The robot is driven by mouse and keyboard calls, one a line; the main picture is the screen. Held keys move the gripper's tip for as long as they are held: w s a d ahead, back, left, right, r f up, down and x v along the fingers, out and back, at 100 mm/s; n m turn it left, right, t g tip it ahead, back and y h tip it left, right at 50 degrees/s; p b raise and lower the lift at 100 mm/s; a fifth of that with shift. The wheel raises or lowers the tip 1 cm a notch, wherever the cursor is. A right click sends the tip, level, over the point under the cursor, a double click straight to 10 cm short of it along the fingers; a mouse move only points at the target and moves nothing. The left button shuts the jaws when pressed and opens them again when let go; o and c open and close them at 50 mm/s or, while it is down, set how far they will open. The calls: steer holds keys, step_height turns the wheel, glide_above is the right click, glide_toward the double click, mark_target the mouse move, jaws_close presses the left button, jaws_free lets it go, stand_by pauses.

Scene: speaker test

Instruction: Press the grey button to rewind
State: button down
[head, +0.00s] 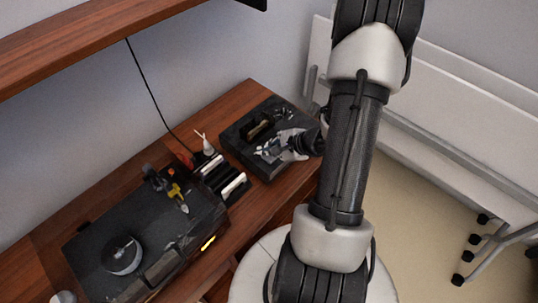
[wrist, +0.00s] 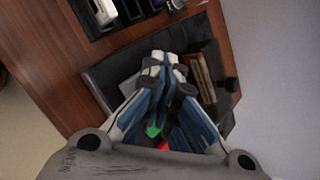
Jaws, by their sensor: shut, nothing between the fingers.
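A black device (head: 236,135) with a recessed slot lies on the wooden bench at the right in the head view. It also shows in the wrist view (wrist: 105,72), with a brown-lined slot (wrist: 203,78) right of the fingers. My gripper (head: 265,151) is shut and empty, over the front part of the device. In the wrist view my gripper (wrist: 162,58) points at the device, its fingertips together. A green button (wrist: 153,131) and a red button (wrist: 163,146) show between the finger links. A grey patch (wrist: 128,86) lies left of the fingers; I cannot tell whether it is the grey button. Contact is unclear.
A black rack (head: 226,186) with white items stands left of the device. A larger dark case (head: 150,235) with a round reel (head: 122,256) lies farther left. A wooden shelf (head: 80,40) hangs above. White folded tables (head: 450,110) stand at the right.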

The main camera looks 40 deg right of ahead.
mark_target(268, 158)
steer(key=shift+r+p, duration=1.45)
steer(key=shift+r, duration=1.05)
